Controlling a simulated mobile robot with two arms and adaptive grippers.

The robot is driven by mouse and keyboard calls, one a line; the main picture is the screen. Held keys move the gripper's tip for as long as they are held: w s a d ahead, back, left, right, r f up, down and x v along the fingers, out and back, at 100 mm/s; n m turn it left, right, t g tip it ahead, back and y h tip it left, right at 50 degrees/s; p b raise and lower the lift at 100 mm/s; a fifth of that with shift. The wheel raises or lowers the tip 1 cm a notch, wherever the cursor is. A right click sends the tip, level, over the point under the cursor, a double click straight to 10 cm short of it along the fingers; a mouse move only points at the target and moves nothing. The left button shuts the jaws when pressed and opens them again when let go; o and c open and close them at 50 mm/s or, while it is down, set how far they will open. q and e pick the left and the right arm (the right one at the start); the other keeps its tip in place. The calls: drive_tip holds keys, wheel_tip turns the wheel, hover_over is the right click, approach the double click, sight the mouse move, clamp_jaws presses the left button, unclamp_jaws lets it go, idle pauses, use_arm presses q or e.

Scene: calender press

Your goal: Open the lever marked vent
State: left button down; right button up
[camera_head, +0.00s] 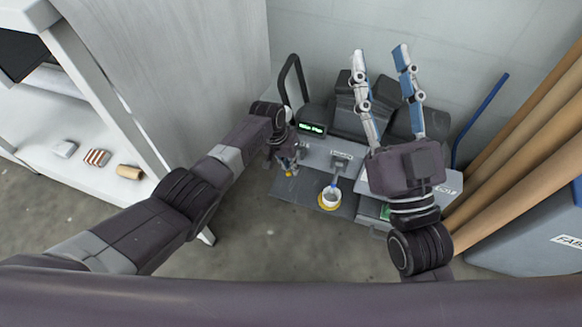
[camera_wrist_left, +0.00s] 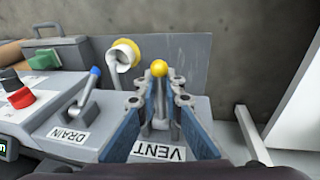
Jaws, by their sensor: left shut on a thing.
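The vent lever ends in a yellow knob (camera_wrist_left: 159,68) in the left wrist view. The VENT label (camera_wrist_left: 158,152) lies on the grey panel in front of it. My left gripper (camera_wrist_left: 159,98) has its fingers on both sides of the lever, shut on its shaft below the knob. In the head view my left gripper (camera_head: 287,164) is at the left end of the machine, and the lever there is mostly hidden by it. My right gripper (camera_head: 383,58) is raised in front of the machine, fingers spread and empty.
The drain lever (camera_wrist_left: 92,82), with a blue tip, stands left of the vent lever in the left wrist view. A cup (camera_head: 331,196) with yellow stands beside the panel. Brown rolls (camera_head: 530,140) lean at right; a white shelf (camera_head: 110,110) stands at left.

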use_arm(q)
drive_tip(key=c, duration=2)
unclamp_jaws()
drive_tip(key=v, duration=1.2)
drive_tip(key=shift+s, duration=0.1)
